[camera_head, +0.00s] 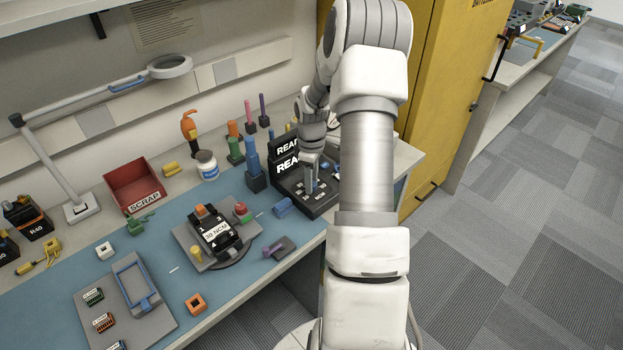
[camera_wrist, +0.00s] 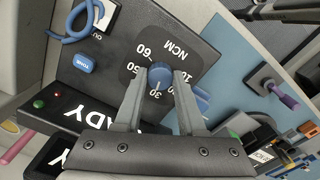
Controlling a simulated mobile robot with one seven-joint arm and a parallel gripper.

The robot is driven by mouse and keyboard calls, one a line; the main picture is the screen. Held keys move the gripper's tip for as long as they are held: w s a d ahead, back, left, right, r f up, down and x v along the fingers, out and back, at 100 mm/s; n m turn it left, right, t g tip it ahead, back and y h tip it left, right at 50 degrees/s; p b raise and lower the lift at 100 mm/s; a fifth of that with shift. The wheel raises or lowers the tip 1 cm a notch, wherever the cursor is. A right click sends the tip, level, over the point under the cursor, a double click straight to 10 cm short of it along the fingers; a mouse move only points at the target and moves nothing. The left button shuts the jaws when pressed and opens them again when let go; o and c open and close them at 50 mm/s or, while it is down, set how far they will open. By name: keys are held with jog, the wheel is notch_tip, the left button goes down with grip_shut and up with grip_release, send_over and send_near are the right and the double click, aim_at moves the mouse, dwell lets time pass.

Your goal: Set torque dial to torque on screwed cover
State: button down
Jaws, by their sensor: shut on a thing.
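The torque dial (camera_wrist: 160,75) is a round blue knob on a dark panel (camera_wrist: 120,62) marked NCM with a ring of numbers. My gripper (camera_wrist: 160,77) is shut on the dial, one finger on each side. A pale mark on the knob seems to face the 30; the fingers partly cover the scale. In the head view my gripper (camera_head: 310,180) reaches down onto the black unit (camera_head: 322,208), and the dial is mostly hidden there. The black screwed cover (camera_head: 218,234), labelled 30 NCM, sits on a grey fixture on the blue mat.
A blue button (camera_wrist: 84,63) and a green light (camera_wrist: 38,103) are near the dial. A READY sign (camera_head: 284,164) stands behind the unit. A red scrap bin (camera_head: 135,184), a magnifier lamp (camera_head: 169,67) and several coloured tools stand on the bench. A yellow cabinet (camera_head: 447,90) stands behind my arm.

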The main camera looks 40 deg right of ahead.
jog(key=shift+n, duration=0.5)
jog(key=c, duration=0.5)
grip_release()
jog(key=shift+r, duration=0.1)
notch_tip(320, 180, up, 17)
jog(key=p, duration=0.1)
jog(key=shift+r, duration=0.15)
dwell(0.4)
